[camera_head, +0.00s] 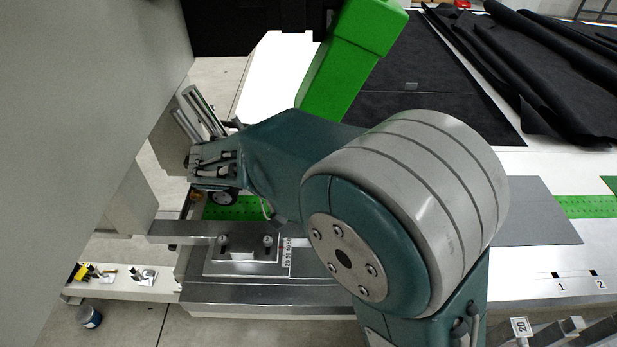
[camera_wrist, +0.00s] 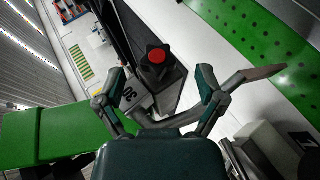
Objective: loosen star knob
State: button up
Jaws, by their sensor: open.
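The star knob (camera_wrist: 153,66) is black with a red centre cap. It sits on a dark grey block (camera_wrist: 172,88) in the upper middle of the wrist view. My gripper (camera_wrist: 162,74) is open, with one teal-padded finger to the left of the knob and one to the right in the picture. The fingers appear apart from the knob, and nothing is between them in their grip. I cannot tell the exact distance to it. In the head view I cannot make out the knob, and my arm covers much of the middle.
A curved lever with a brown end (camera_wrist: 264,74) runs close to the fingers. A green beam (camera_head: 348,58) rises behind my arm. A large grey panel (camera_head: 80,120) fills the left side. Black fabric (camera_head: 540,70) lies on the white table at the back right.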

jog(key=v, duration=1.1)
jog(key=shift+w+f, duration=0.1)
jog(key=shift+f, duration=0.05)
jog(key=s+d+r+g+y, duration=0.1)
jog(key=s+d+g+y, duration=0.3)
jog(key=d, duration=1.1)
jog(key=s+d+f+m+t+y, duration=0.1)
jog(key=s+d+m+t+y, duration=0.1)
jog(key=s+d+t+y, duration=0.2)
jog(key=shift+s+d+f+t+y, duration=0.3)
jog(key=shift+s+d+y, duration=1.4)
jog(key=shift+s, duration=1.7)
jog(key=shift+d+h, duration=0.35)
jog(key=shift+h, duration=0.05)
